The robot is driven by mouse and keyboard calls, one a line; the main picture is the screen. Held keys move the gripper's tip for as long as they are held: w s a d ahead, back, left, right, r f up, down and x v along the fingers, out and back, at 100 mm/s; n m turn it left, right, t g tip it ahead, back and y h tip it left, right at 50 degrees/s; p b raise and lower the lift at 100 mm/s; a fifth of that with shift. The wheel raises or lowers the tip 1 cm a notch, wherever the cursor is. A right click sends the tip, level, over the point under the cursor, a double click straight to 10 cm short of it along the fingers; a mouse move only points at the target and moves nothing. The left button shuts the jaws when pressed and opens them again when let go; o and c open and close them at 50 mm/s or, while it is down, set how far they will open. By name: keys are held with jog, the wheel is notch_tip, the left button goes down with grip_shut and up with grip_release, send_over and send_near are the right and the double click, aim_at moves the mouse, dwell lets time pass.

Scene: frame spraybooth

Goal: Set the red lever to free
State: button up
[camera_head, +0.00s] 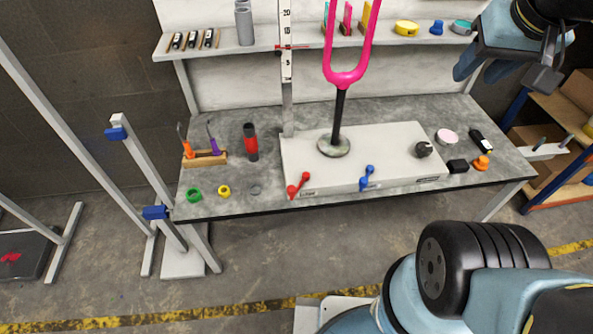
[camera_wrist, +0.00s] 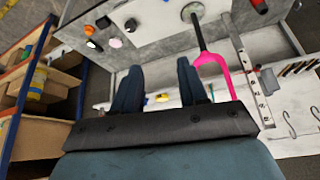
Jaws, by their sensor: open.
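The red lever (camera_head: 298,185) is on the front left of a pale box (camera_head: 400,140) on the workbench. It tilts up to the right, and a small label beside it is too small to read. A blue lever (camera_head: 366,177) is on the same box front, to its right. My gripper (camera_head: 477,70) is high at the upper right in the head view, well away from the red lever. In the wrist view my gripper (camera_wrist: 157,80) has its two fingers apart with nothing between them. The red lever is not discernible in the wrist view.
A pink fork (camera_head: 345,78) stands upright on the box, beside a vertical ruler (camera_head: 287,70). A black knob (camera_head: 424,149) is at the box's right. A tool rack (camera_head: 207,158) and a red-black cylinder (camera_head: 250,142) stand left. Shelving (camera_head: 560,150) is at the right.

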jog(key=shift+d, duration=0.1)
jog(key=shift+o, duration=0.3)
jog(key=shift+o, duration=0.8)
jog(key=shift+w, duration=0.1)
jog(key=n+g+h, duration=0.1)
jog(key=n+h, duration=1)
jog(key=n, duration=0.8)
send_over(292, 192)
jog(key=s, duration=0.1)
notch_tip(292, 192, down, 34)
jog(key=s+a+f+n+t+y, duration=0.1)
jog(key=s+a+f+n+t, duration=0.35)
jog(key=f, duration=0.35)
jog(key=s+a+f+n+t, duration=0.3)
jog(key=s+f+n+t, duration=0.25)
jog(key=f, duration=0.25)
jog(key=shift+n+t, duration=0.3)
jog(key=x, duration=1.4)
jog(key=shift+w+a+f, duration=0.15)
jog(key=shift+w+a, duration=0.1)
jog(key=shift+w, duration=0.05)
